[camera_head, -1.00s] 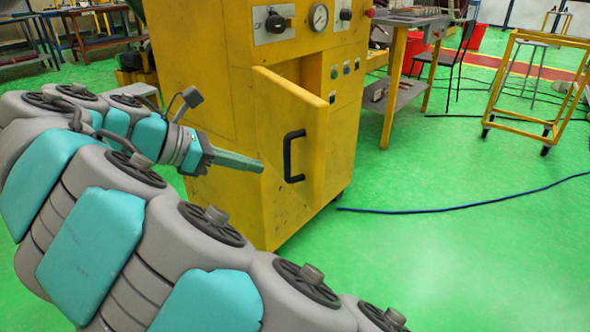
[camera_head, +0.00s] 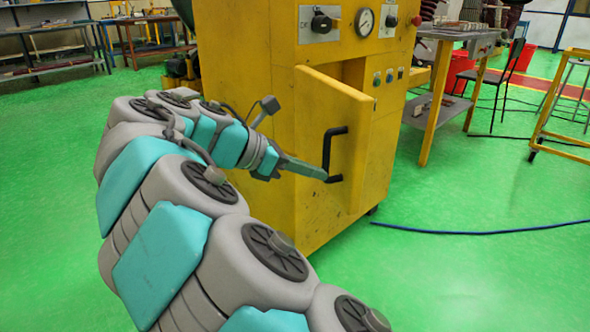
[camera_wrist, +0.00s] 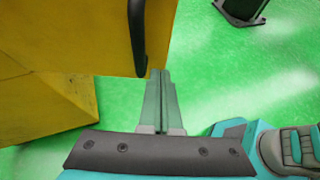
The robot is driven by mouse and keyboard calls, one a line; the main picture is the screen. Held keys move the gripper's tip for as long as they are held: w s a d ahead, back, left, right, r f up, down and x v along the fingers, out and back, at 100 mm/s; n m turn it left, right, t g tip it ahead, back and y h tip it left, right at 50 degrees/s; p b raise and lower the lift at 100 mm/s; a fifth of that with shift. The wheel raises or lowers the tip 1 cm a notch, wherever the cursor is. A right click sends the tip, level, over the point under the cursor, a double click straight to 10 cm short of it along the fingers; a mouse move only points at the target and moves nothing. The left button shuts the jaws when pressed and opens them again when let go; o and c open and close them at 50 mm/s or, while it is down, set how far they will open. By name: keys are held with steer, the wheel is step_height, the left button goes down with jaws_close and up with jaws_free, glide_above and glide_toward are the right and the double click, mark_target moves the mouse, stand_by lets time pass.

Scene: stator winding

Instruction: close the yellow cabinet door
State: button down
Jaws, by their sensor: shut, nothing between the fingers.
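The yellow cabinet (camera_head: 260,100) stands ahead, and its door (camera_head: 352,120) is swung open with a dark gap behind its upper edge. The black door handle (camera_head: 329,155) is on the door's outer face. My gripper (camera_head: 325,176) is shut and empty, its green fingertips close to the handle's lower end. In the wrist view the shut fingers (camera_wrist: 157,72) point at the lower end of the black handle (camera_wrist: 138,40), with the yellow door (camera_wrist: 70,35) to the left. I cannot tell whether the fingertips touch the handle.
A work table (camera_head: 440,110) and a black chair (camera_head: 505,80) stand behind the cabinet to the right, with a yellow frame trolley (camera_head: 558,130) at the right edge. A blue cable (camera_head: 480,232) lies on the green floor. The floor right of the cabinet is otherwise mostly clear.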

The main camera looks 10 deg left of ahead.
mark_target(350, 174)
steer(key=d, duration=0.1)
steer(key=w+d, duration=0.1)
steer(key=d, duration=0.1)
steer(key=w+d, duration=0.1)
steer(key=shift+w+d+f, duration=0.2)
steer(key=shift+w+f, duration=0.05)
steer(key=shift+f, duration=0.1)
